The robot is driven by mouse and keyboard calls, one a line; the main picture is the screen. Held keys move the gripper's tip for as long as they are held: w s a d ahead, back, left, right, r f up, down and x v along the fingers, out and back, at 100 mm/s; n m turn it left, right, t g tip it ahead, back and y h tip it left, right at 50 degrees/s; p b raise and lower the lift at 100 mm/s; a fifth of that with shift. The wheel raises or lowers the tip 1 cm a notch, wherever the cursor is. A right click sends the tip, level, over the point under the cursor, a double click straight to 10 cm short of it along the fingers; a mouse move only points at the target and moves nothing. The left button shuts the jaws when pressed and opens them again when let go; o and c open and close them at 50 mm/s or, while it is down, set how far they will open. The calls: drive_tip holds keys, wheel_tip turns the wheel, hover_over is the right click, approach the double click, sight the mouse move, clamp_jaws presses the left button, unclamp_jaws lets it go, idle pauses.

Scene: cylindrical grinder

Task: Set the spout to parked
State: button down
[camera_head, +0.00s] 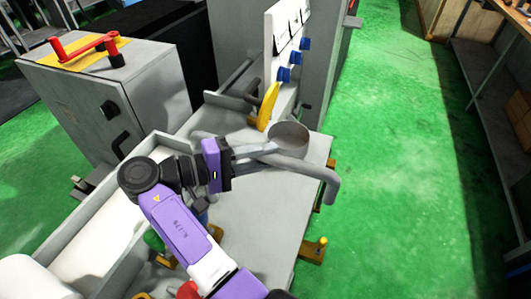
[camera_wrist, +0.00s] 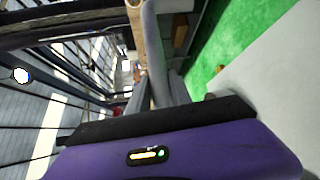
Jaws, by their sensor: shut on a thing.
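The spout (camera_head: 318,173) is a grey bent pipe that lies across above the grey machine bed in the head view. Its right end bends down near the bed's right edge. My gripper (camera_head: 250,155) reaches it from the left and is shut on the pipe. The fingers and the exact contact are small and partly hidden in the head view.
A grey round part (camera_head: 288,136) stands just behind the spout, with a yellow lever (camera_head: 268,106) near it. A panel with blue knobs (camera_head: 283,73) rises behind. A grey cabinet (camera_head: 85,110) with a red handle stands at left. Green floor is open at right.

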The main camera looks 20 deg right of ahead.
drive_tip(key=shift+s+a, duration=0.15)
drive_tip(key=c, duration=1.2)
unclamp_jaws()
drive_tip(key=shift+o, duration=0.2)
drive_tip(key=a+r+b, duration=0.1)
drive_tip(key=a, duration=0.6)
drive_tip(key=shift+w+a+b, duration=0.2)
drive_tip(key=shift+a+b, duration=0.2)
